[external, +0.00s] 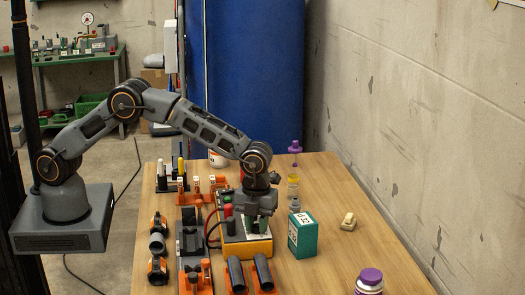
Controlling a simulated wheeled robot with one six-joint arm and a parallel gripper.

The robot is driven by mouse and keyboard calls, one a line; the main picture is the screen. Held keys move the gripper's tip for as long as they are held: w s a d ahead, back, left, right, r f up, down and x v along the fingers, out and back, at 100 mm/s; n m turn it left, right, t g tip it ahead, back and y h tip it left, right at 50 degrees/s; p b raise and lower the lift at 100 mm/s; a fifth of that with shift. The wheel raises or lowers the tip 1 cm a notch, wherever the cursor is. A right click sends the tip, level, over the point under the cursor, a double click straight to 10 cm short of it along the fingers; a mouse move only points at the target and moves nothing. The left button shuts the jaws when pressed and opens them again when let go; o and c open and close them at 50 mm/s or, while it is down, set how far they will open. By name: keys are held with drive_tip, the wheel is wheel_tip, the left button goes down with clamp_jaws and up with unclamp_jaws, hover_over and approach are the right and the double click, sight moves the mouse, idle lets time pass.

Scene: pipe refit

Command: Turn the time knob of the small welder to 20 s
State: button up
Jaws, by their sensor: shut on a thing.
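The small welder (258,248), a yellow-orange box with a grey top, stands on the wooden table. A red part and dark cables show at its left side. My gripper (262,214) points down over the right part of the welder's top and is shut on the time knob. The fingers hide the knob, so its pointer and the time scale cannot be read from here.
A green box (302,235) stands close right of the welder. Black pipe pieces in orange holders (250,276) lie in front, and a grey clamp rig (191,245) is at left. Bottles (293,185) stand behind. A purple-lidded jar (370,280) is front right; the table's right side is mostly clear.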

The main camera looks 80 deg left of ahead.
sight(257, 225)
drive_tip(key=shift+m, duration=0.4)
drive_tip(key=o, duration=0.9)
drive_tip(key=shift+r, duration=0.15)
wheel_tip(257, 225, up, 14)
drive_tip(key=shift+f, duration=0.2)
idle(0.6)
